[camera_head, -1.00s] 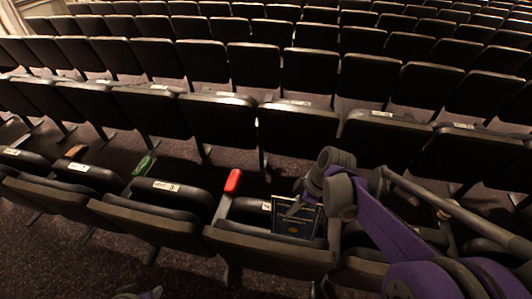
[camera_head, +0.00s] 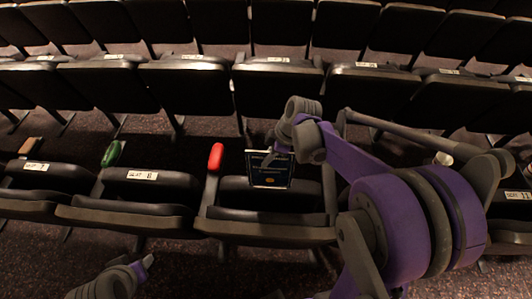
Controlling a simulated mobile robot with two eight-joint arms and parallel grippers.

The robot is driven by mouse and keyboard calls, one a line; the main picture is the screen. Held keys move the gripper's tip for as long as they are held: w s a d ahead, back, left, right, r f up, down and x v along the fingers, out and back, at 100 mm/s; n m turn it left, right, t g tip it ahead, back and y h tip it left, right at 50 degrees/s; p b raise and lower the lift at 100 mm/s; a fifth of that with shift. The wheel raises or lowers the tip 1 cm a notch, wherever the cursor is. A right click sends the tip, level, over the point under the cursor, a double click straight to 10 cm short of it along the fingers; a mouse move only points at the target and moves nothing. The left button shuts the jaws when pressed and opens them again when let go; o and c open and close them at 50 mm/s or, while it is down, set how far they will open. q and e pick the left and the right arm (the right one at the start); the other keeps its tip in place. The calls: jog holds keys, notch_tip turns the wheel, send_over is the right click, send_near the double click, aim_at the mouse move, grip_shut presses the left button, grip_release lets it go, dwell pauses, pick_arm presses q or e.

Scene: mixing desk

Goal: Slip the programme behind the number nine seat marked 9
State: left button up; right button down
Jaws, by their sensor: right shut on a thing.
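The programme (camera_head: 268,178) is a thin dark blue booklet with a pale border and gold print. My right gripper (camera_head: 272,154) is shut on its top edge and holds it roughly upright at the back edge of a near-row dark seat (camera_head: 265,229). This seat is right of the one marked 8. Its own label does not show, so I cannot read a 9; the programme hides part of it. Whether the programme's lower edge touches the seat I cannot tell. My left gripper (camera_head: 146,263) is low at the left, away from the programme; its finger opening is unclear.
Label 8 (camera_head: 142,175) and label 7 (camera_head: 36,166) show. Another seat row (camera_head: 275,92) rises behind; my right arm covers the right side.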

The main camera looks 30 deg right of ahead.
jog(key=b, duration=1.1)
send_over(267, 194)
jog(key=s, duration=0.1)
jog(key=f, duration=1.7)
jog(key=shift+a+f, duration=0.4)
pick_arm(q)
jog(key=s+f+g+b, duration=0.1)
jog(key=s+f, duration=0.2)
jog(key=f, duration=1.2)
jog(key=shift+s+f+b, duration=0.2)
jog(key=shift+f+b, duration=0.05)
jog(key=shift+b, duration=0.05)
pick_arm(e)
jog(key=shift+f, duration=0.8)
jog(key=shift+f+b, duration=1.45)
jog(key=shift+f, duration=0.65)
pick_arm(q)
notch_tip(267, 194, down, 3)
jog(key=shift+f, duration=0.1)
pick_arm(e)
jog(key=shift+r, duration=0.1)
pick_arm(q)
jog(key=shift+s, duration=0.1)
pick_arm(e)
jog(key=c, duration=0.9)
grip_release()
jog(key=shift+s, duration=0.1)
